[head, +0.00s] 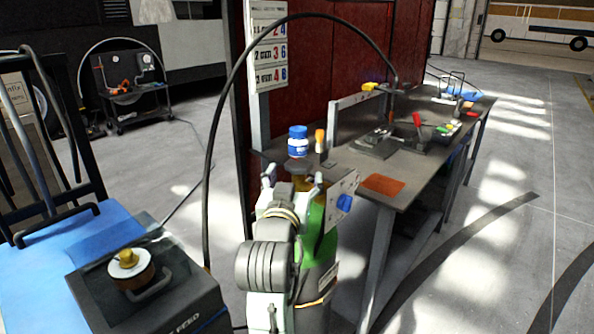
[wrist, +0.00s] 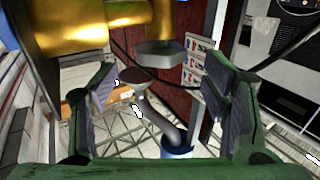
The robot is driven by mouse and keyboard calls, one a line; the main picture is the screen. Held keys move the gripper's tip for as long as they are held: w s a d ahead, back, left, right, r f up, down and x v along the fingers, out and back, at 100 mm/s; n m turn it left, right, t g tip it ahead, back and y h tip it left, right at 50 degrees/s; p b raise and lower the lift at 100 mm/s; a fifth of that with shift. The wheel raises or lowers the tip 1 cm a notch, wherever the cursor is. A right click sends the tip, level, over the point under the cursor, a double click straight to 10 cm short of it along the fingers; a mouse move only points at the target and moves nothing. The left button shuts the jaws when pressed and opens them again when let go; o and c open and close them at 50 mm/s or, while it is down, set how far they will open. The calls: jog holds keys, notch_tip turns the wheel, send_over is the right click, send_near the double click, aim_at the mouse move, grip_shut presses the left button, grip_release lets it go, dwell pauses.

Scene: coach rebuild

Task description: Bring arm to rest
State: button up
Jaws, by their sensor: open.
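My gripper (head: 294,181) is in the middle of the head view, at the end of my arm, in front of the near end of the workbench. In the wrist view my gripper (wrist: 160,95) has its two fingers wide apart, with nothing held between them. A large brass fitting (wrist: 100,28) with a grey hex nut (wrist: 160,53) fills the top of the wrist view, close to the fingers; I cannot tell whether it touches. A green cylinder (head: 315,225) stands beside my gripper in the head view, partly hidden by my arm.
The workbench (head: 408,190) carries an orange-red pad (head: 383,184), tools and a blue-and-white jar (head: 298,140). A black hose arches over my arm. A dark feed unit (head: 185,270) and a blue cart (head: 75,250) stand at left. Floor at right is clear.

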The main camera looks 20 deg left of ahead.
jog(key=shift+s, duration=0.45)
jog(key=shift+r, duration=0.1)
